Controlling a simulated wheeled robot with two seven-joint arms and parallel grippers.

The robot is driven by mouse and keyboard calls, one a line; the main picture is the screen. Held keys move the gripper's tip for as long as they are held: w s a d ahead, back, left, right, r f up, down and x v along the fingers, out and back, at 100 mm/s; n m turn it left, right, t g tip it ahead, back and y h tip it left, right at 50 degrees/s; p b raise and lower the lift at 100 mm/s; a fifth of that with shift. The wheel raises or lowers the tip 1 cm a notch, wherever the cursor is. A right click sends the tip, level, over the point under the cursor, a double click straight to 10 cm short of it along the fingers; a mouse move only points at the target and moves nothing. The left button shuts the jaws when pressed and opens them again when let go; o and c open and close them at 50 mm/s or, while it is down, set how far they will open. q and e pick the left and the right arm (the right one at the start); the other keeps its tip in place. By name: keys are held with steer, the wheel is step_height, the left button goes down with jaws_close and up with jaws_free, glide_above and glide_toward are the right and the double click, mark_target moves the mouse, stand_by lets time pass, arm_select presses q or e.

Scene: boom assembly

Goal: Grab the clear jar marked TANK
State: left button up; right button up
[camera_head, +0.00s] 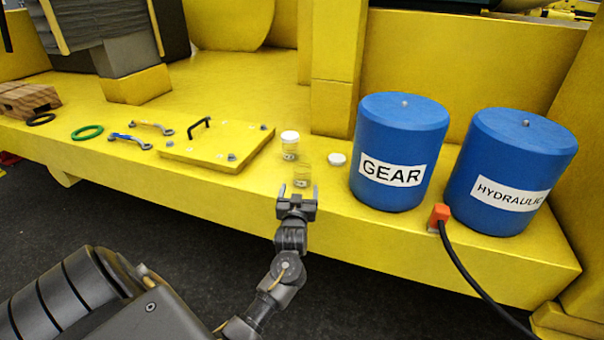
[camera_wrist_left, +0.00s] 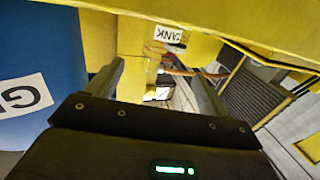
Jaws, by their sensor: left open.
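A clear open jar (camera_head: 303,174) stands near the front edge of the yellow deck in the head view. Its label is too small to read there. In the left wrist view a clear jar (camera_wrist_left: 155,50) carries an upside-down label reading TANK. My left gripper (camera_head: 297,193) is open just in front of the near jar, with its fingers pointing at it. In the left wrist view the fingers (camera_wrist_left: 157,76) are spread, with the jar lying ahead between them. I cannot tell that they touch it. My right gripper is not in view.
A white-lidded jar (camera_head: 289,146) stands just behind, and a loose white lid (camera_head: 336,159) lies to the right. Blue drums GEAR (camera_head: 400,145) and HYDRAULIC (camera_head: 512,165) stand further right. A yellow hatch plate (camera_head: 215,146) with a black handle lies left.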

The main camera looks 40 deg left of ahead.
mark_target(301, 177)
arm_select(q)
steer(key=x, duration=0.4)
steer(key=shift+w+a+p, duration=0.1)
steer(key=shift+a+p, duration=0.05)
steer(key=shift+p, duration=0.15)
steer(key=shift+w+a+r+p, duration=0.1)
steer(key=shift+w+a+p, duration=0.15)
steer(key=shift+w+p, duration=0.1)
steer(key=x, duration=0.2)
steer(key=p+x, duration=0.1)
steer(key=x, duration=0.1)
steer(key=shift+w+a+f, duration=0.1)
steer(key=shift+f, duration=0.3)
steer(key=c, duration=1.1)
steer(key=shift+c, duration=0.2)
steer(key=shift+r, duration=0.15)
